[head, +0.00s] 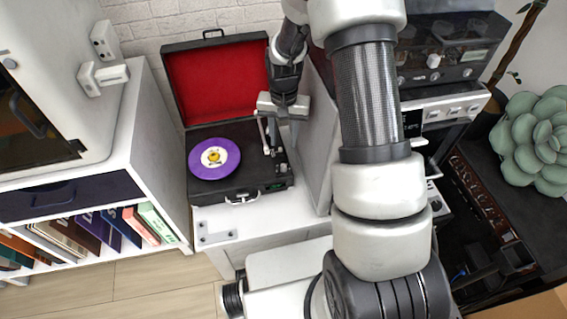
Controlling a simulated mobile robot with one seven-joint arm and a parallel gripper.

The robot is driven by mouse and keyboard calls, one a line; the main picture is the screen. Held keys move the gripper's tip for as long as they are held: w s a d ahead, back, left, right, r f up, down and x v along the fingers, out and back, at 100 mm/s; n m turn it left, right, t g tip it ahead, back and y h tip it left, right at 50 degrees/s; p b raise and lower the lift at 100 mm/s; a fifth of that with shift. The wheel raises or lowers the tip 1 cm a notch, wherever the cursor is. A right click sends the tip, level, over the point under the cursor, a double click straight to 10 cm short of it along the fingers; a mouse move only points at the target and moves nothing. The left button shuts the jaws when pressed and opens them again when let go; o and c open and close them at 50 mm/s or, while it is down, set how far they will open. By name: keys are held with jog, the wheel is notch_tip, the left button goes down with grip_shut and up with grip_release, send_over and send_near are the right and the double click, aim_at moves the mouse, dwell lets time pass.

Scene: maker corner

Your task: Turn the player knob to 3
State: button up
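The record player (203,190) is an open black suitcase type with a red-lined lid (215,80). It stands on a white cabinet top. A purple record (214,159) lies on its platter. The tonearm (266,136) is on the right side of the deck. Small controls (280,169) show at the deck's right side, but I cannot make out which is the knob or its setting. My gripper (283,106) is above the right rear of the deck, beside the lid. Its fingertips are too small and partly hidden to tell whether they are open or shut.
A white cabinet with a bookshelf (100,230) stands to the left. A grey-white panel is close right of the player. Equipment with knobs (433,60), a keyboard-like black unit (485,200) and a green succulent (535,140) are farther right. The cabinet top's front strip is mostly clear.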

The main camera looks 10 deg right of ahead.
aim_at(284, 166)
notch_tip(284, 166, down, 12)
jog(key=shift+f+b, duration=0.1)
jog(key=shift+b, duration=1.1)
grip_shut()
